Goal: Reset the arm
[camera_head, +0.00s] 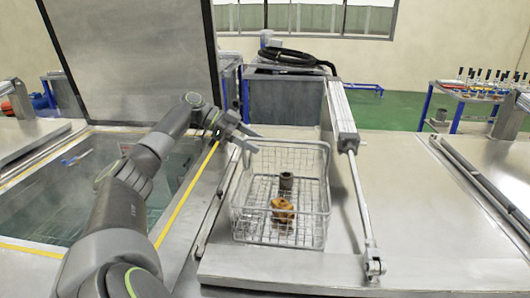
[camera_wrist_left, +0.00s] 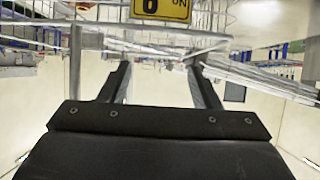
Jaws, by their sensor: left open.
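My left arm comes in from the lower left in the head view. Its gripper (camera_head: 250,138) is open and empty, near the upper left corner of a wire basket (camera_head: 324,212). I cannot tell whether it touches the basket rim. In the left wrist view the two fingers of my left gripper (camera_wrist_left: 160,85) stand apart with nothing between them. The basket holds a dark grey cylindrical part (camera_head: 286,181) and an orange-brown part (camera_head: 283,210). My right gripper is not in view.
An open tank (camera_head: 50,205) with a yellow-edged rim lies left, its raised lid (camera_head: 130,60) behind. A pneumatic cylinder (camera_head: 343,120) stands right of the basket. A closed metal lid (camera_head: 430,235) spans the right. A table with bottles (camera_head: 470,92) stands far right.

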